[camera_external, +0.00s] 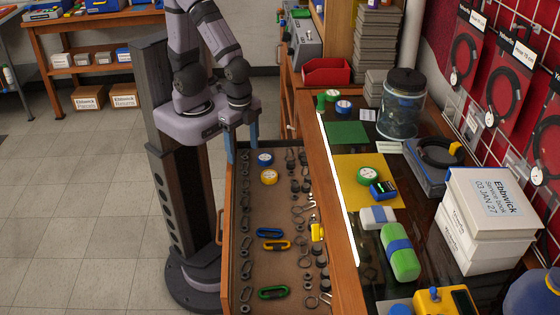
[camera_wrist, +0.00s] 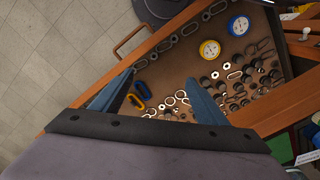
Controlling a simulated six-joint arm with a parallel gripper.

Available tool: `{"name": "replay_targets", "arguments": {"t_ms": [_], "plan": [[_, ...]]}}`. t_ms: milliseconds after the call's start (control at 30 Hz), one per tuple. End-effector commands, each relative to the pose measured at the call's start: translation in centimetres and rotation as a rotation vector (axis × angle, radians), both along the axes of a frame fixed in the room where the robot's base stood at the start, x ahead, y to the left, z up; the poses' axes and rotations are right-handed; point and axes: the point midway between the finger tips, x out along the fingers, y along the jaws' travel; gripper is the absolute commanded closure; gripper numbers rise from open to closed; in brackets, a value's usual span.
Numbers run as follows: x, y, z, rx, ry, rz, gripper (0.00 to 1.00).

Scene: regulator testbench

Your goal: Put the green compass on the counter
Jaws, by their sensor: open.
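A round green thing with a pale face, which looks like the green compass (camera_external: 368,174), lies on the yellow mat (camera_external: 349,193) on the dark counter (camera_external: 371,254). My gripper (camera_external: 241,146) is open and empty, above the far end of the open drawer (camera_external: 261,217), left of the counter. In the wrist view my open gripper (camera_wrist: 160,77) points down at the drawer's contents. A blue round compass (camera_external: 265,159) and a yellow one (camera_external: 269,177) lie in the drawer; they also show in the wrist view, blue (camera_wrist: 239,25) and yellow (camera_wrist: 209,49). No green compass shows in the wrist view.
Blue, yellow and green carabiners (camera_external: 273,292) and many small metal parts lie in the drawer. The counter holds a blue gauge (camera_external: 382,190), a green-blue case (camera_external: 400,252), a glass jar (camera_external: 402,104), white boxes (camera_external: 486,221) and a bare green mat (camera_external: 347,133).

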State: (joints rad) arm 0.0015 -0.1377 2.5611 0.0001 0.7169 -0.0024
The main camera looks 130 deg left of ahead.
Motion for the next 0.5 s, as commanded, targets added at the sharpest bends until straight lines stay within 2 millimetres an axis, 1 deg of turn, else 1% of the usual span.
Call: {"name": "replay_targets", "arguments": {"t_ms": [167,267,367,467,500], "plan": [[0.1,0.1,0.0,0.000,-0.003,0.001,0.32],[0.9,0.4,0.1,0.002,-0.025,-0.010,0.32],[2.6,1.2,0.1,0.011,-0.080,-0.043,0.32],[5.4,2.6,0.3,0.033,-0.169,-0.096,0.32],[6.7,3.3,0.4,0.047,-0.213,-0.123,0.32]]}}
